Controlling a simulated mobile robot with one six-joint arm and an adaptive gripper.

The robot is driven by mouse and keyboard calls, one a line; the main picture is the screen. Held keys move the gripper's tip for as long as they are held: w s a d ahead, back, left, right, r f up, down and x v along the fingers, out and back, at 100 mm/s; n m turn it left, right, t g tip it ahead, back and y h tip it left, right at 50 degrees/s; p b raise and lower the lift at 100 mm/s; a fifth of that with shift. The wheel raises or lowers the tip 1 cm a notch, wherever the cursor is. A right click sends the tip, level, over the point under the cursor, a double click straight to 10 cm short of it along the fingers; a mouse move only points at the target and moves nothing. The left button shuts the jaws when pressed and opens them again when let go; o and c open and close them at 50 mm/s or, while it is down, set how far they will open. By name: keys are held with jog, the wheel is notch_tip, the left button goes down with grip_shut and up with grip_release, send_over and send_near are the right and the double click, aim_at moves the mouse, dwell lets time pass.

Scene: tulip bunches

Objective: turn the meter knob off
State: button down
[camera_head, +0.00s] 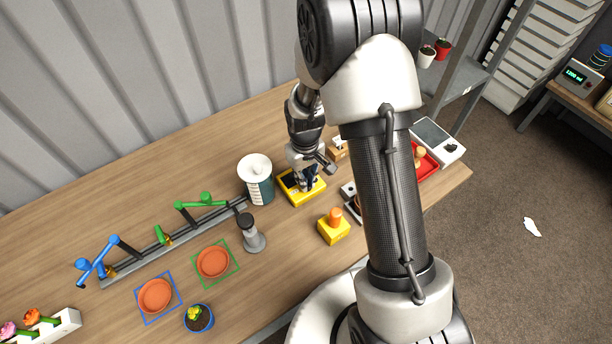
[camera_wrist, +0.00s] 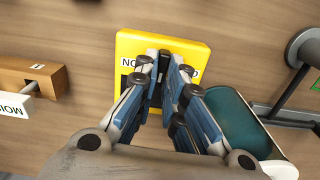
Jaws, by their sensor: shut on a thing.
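The yellow meter (camera_head: 289,200) stands on the table in the head view, with a dark face. In the wrist view the meter (camera_wrist: 128,43) is seen from above, with black lettering on its face, partly covered by my fingers. My gripper (camera_head: 307,184) reaches down onto the meter. In the wrist view my gripper (camera_wrist: 163,70) has its fingers close together over the middle of the meter, shut on the knob. The knob is mostly hidden between the fingers, so its exact angle cannot be told.
A teal canister (camera_head: 262,189) with a white lid stands just left of the meter. A wooden block with a sign (camera_wrist: 30,75) is on the other side. A yellow box with an orange button (camera_head: 333,232) and a grey post (camera_head: 253,240) stand nearer the front edge.

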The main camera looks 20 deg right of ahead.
jog(key=n, duration=0.6)
jog(key=shift+s+a+p, duration=0.15)
jog(key=shift+a+p, duration=0.1)
jog(key=shift+p, duration=0.15)
jog(key=shift+n, duration=0.4)
jog(key=c, duration=1.7)
grip_release()
notch_tip(320, 180, up, 12)
